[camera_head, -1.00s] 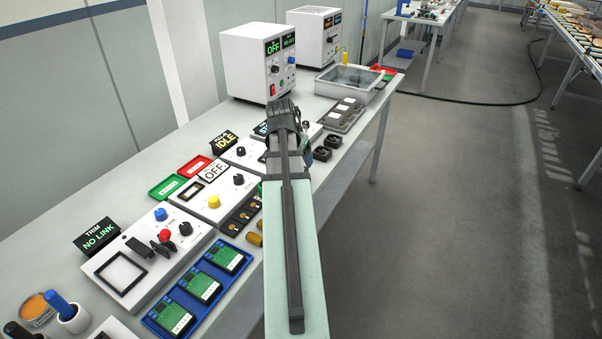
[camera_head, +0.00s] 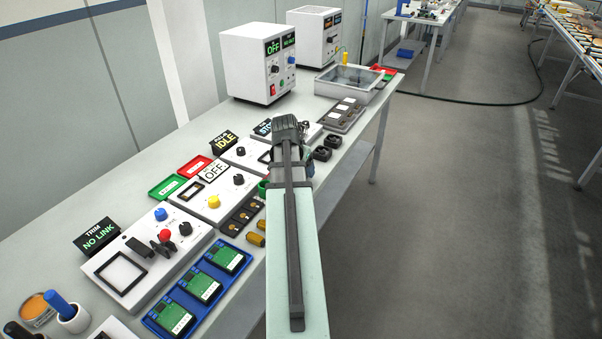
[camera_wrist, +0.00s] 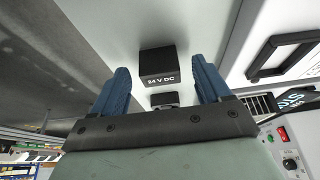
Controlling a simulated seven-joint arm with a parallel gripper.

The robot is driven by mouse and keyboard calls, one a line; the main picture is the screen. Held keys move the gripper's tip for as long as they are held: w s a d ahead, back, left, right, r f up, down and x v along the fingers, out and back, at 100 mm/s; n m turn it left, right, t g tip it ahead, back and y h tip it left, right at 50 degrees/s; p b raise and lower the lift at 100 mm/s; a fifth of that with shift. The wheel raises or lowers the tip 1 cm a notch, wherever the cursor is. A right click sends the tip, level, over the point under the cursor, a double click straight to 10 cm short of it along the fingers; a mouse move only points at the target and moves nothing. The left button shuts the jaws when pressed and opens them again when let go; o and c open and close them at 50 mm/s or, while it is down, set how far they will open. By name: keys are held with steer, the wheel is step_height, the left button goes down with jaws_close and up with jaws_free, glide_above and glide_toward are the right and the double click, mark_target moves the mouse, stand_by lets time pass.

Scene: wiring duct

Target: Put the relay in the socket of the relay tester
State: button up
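In the wrist view, a black block marked "24 V DC" (camera_wrist: 158,65), which looks like a relay, sits on the pale bench beyond my fingertips. A second black block (camera_wrist: 165,99) shows behind it. The head view shows two black blocks (camera_head: 321,153) near the bench's front edge, right of my arm. My gripper (camera_wrist: 163,80) is open and empty, its blue fingers apart on either side of the blocks in the picture.
White devices with signs line the bench, one reading "IDLE" (camera_head: 227,141). A grey tray (camera_head: 342,115) lies beyond the black blocks. A blue tray (camera_head: 158,322) with green boards lies nearer. White power units (camera_head: 257,60) stand at the back. Open floor lies right.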

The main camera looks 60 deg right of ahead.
steer(key=c, duration=1.1)
steer(key=shift+r, duration=0.1)
